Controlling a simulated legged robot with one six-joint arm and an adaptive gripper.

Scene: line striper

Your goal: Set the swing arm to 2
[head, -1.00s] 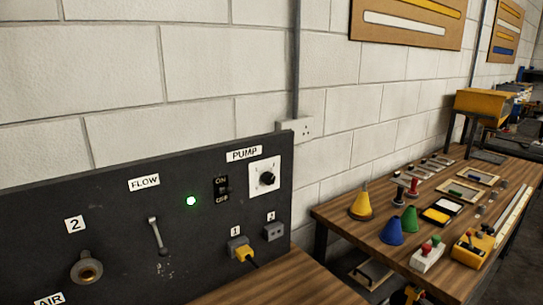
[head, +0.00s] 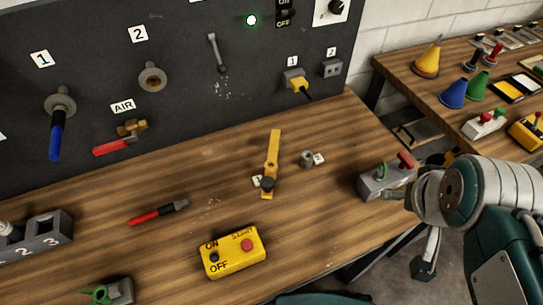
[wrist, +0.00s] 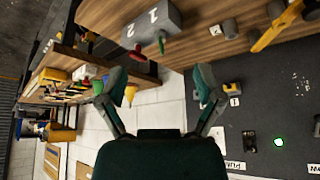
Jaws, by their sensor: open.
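The swing arm (head: 272,150) is a flat yellow bar on the wooden bench, with a dark knob at its near end. A label 1 (head: 257,181) lies left of that knob. A grey peg (head: 307,159) with a label 2 (head: 319,159) stands to the right of the bar, apart from it. The wrist view shows part of the yellow bar (wrist: 275,27) at top right and the peg (wrist: 228,27) left of it. My gripper (wrist: 160,85) is open and empty, its fingers spread; it is apart from the bar, to its right in the head view.
A grey box (head: 378,188) with green and red levers stands on the bench close to my gripper. A yellow ON/OFF box (head: 234,252) and a red-handled tool (head: 158,213) lie nearer. The dark panel (head: 185,60) rises behind. A second bench (head: 460,75) is at the right.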

